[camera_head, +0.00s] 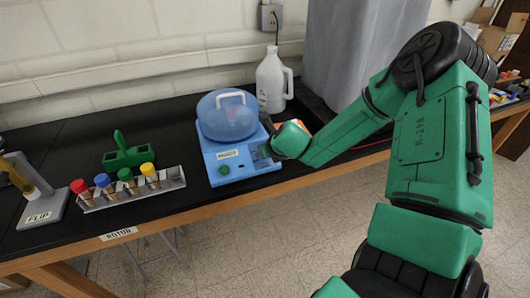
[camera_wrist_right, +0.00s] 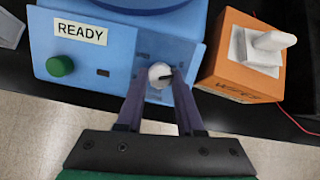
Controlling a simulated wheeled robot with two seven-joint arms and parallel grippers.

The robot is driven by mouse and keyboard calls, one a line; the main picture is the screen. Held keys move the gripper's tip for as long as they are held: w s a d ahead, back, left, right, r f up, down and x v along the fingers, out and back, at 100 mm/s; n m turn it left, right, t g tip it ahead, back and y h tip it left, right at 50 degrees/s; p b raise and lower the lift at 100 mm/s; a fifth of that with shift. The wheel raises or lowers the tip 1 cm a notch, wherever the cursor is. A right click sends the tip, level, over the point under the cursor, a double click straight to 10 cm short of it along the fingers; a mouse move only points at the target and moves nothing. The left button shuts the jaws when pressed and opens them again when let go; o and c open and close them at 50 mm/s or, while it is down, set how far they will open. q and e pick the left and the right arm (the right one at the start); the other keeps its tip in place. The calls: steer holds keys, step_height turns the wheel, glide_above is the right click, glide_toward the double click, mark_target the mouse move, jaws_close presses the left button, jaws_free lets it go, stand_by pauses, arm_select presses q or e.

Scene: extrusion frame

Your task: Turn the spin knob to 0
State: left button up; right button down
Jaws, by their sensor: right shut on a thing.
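The blue centrifuge-like machine (camera_head: 237,159) stands on the black bench, with a translucent domed lid (camera_head: 228,116) that has a white handle. Its front panel shows in the right wrist view (camera_wrist_right: 105,30), with a READY label (camera_wrist_right: 80,32) and a round green button (camera_wrist_right: 60,66). The white spin knob (camera_wrist_right: 159,73) with a dark pointer mark is on the panel's right part. The pointer aims toward the right in that view. My right gripper (camera_wrist_right: 158,82) is shut on the knob, one finger on each side. In the head view my right arm hides the knob. My left gripper is out of view.
A rack (camera_head: 130,191) with several colored-cap tubes, a green holder (camera_head: 128,156) and a FLIP stand (camera_head: 42,208) are to the left. A white jug (camera_head: 271,82) stands behind.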

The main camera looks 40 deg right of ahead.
steer(key=shift+f+n, duration=0.1)
steer(key=shift+n, duration=0.6)
steer(key=shift+s, duration=0.1)
steer(key=c, duration=0.5)
jaws_free()
steer(key=shift+c, duration=0.2)
